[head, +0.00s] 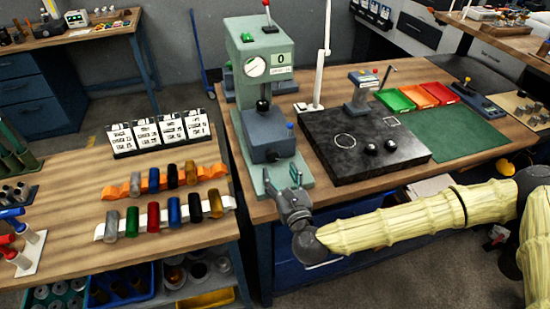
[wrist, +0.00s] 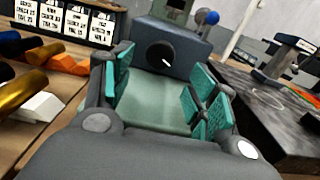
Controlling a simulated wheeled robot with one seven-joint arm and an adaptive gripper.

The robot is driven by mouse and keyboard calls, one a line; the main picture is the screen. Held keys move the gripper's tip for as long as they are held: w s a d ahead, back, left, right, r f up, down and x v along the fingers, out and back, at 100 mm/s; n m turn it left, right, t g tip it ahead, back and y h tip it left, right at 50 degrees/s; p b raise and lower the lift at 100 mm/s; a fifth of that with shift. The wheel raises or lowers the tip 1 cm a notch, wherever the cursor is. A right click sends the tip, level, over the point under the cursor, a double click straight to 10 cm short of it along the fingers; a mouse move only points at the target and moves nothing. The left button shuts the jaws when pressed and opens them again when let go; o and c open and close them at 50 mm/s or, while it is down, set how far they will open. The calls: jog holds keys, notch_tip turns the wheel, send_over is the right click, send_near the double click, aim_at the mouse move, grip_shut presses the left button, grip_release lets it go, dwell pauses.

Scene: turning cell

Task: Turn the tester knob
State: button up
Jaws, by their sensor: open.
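The tester (head: 248,75) is a tall pale green machine with a dial, a sign reading 0 and a dark blue-grey block (head: 265,133) low at its front. Its knob is round and black with a white mark; it faces me on the block in the wrist view (wrist: 158,54). In the head view it is small and dark (head: 272,156). My gripper (head: 282,181) is open in front of the tester's base, its teal finger pads apart. In the wrist view my gripper (wrist: 160,75) has the knob between and beyond its fingertips; no contact shows.
A black slab (head: 350,165) with a white post and dark balls stands right of the tester. A blue ball-ended lever (head: 290,128) sticks up beside the block. Coloured cylinders on racks (head: 152,222) and label cards (head: 160,132) fill the left table. A green mat (head: 455,133) lies right.

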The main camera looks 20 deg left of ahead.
aim_at(274, 159)
jog(key=shift+p+x, duration=0.95)
jog(key=shift+x, duration=1.9)
jog(key=c, duration=1)
